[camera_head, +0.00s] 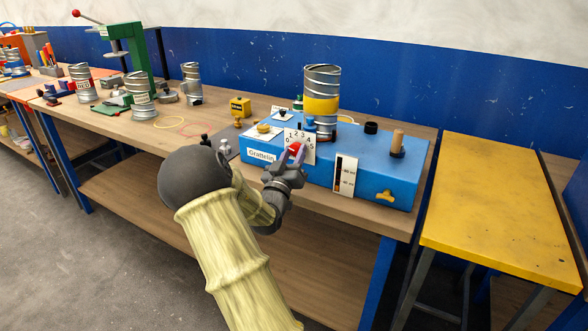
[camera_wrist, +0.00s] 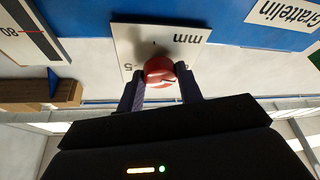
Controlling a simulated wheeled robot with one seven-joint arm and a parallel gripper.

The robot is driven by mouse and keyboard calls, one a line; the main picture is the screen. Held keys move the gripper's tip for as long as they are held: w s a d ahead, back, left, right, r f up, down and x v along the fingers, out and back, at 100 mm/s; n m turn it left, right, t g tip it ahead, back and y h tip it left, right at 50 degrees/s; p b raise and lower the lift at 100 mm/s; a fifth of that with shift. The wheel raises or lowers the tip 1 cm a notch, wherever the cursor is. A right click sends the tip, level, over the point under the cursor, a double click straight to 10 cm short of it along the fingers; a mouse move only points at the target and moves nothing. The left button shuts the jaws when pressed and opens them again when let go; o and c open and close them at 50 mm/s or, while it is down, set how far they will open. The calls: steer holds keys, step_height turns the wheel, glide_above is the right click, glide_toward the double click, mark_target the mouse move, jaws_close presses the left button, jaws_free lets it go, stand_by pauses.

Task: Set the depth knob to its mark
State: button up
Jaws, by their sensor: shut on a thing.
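The depth knob is a red knob (camera_head: 295,149) on a white numbered dial plate (camera_head: 301,136) on the front of the blue machine (camera_head: 380,184). In the wrist view the red knob (camera_wrist: 159,70) sits between the two dark fingers of my gripper (camera_wrist: 161,88), in front of the plate marked "mm" (camera_wrist: 186,36). My gripper (camera_head: 285,170) is shut on the knob in the head view as well. The digits 0 to 5 show around the dial in the head view. The knob's pointer and its exact setting are hidden by the fingers.
A metal spiral duct with a yellow band (camera_head: 321,105) stands on the machine. A white scale with a dark slot (camera_head: 345,176) is right of the dial. A yellow table (camera_head: 500,200) stands at the right. More duct pieces and a green press (camera_head: 130,50) are at the left.

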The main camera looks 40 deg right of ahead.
steer(key=m+g+b, duration=0.1)
steer(key=m+b, duration=0.1)
steer(key=m, duration=0.1)
steer(key=m+g+h+b, duration=0.1)
steer(key=m+g+b, duration=0.1)
steer(key=m, duration=0.1)
steer(key=m+g+h+b, duration=0.1)
steer(key=m+b, duration=0.2)
steer(key=shift+w+a+f+m+g, duration=0.1)
steer(key=shift+w+f+m+g, duration=0.1)
steer(key=shift+f+m+g, duration=0.15)
steer(key=m+g+b, duration=0.2)
steer(key=m, duration=0.1)
steer(key=shift+m, duration=0.35)
steer(key=shift+w+r+m+g+b, duration=0.1)
steer(key=shift+m+g+b, duration=0.35)
steer(key=shift+m, duration=0.55)
steer(key=shift+r+m+g+b, duration=0.1)
steer(key=shift+m+g+b, duration=0.3)
steer(key=shift+m, duration=0.6)
steer(key=o, duration=1)
steer(key=shift+r, duration=0.1)
steer(key=shift+a, duration=0.15)
